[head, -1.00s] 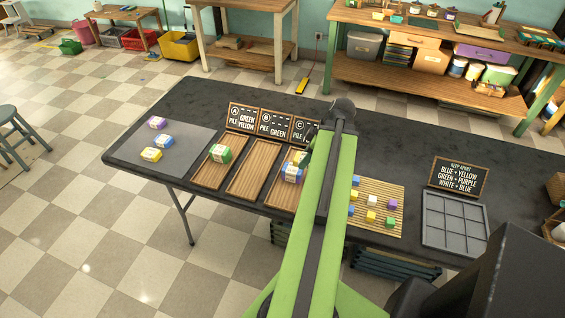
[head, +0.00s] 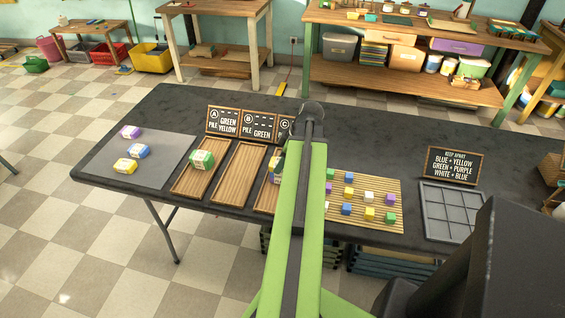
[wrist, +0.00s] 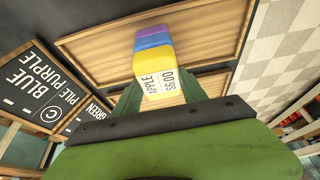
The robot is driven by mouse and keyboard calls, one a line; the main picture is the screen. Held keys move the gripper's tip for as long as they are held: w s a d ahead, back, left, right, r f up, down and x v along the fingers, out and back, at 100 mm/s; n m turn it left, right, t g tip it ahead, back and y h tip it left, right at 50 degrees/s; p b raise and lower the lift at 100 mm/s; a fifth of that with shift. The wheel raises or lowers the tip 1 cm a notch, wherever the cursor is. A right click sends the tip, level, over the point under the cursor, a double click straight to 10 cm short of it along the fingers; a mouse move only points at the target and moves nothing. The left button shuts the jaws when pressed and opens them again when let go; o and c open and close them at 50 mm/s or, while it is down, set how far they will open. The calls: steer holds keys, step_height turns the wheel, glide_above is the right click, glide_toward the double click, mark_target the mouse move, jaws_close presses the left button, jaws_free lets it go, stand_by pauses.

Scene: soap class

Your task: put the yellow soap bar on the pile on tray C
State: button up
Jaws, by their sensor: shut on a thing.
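My gripper (wrist: 171,92) is shut on the yellow soap bar (wrist: 155,64), whose white label reads APPLE $6.00. Just past the yellow bar in the wrist view, a blue bar (wrist: 153,41) and a purple bar (wrist: 151,30) line up as a pile on tray C (wrist: 95,45). I cannot tell whether the yellow bar touches the blue one. In the head view tray C (head: 264,200) and its bars are partly hidden by my arm, and my gripper is hidden. Sign C (wrist: 48,88) reads BLUE, PILE PURPLE.
Another yellow bar (head: 125,165), a blue bar and a purple bar lie on the grey mat (head: 105,172). Tray A (head: 183,184) holds a green bar (head: 201,160); tray B (head: 240,172) is empty. Small cubes sit on the slatted mat (head: 362,190) right of my arm.

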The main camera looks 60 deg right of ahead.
steer(key=shift+f, duration=0.2)
steer(key=o, duration=1.5)
steer(key=shift+r, duration=0.1)
steer(key=p+v, duration=1.1)
steer(key=v, duration=0.1)
steer(key=shift+s+r, duration=0.1)
steer(key=shift+r, duration=0.05)
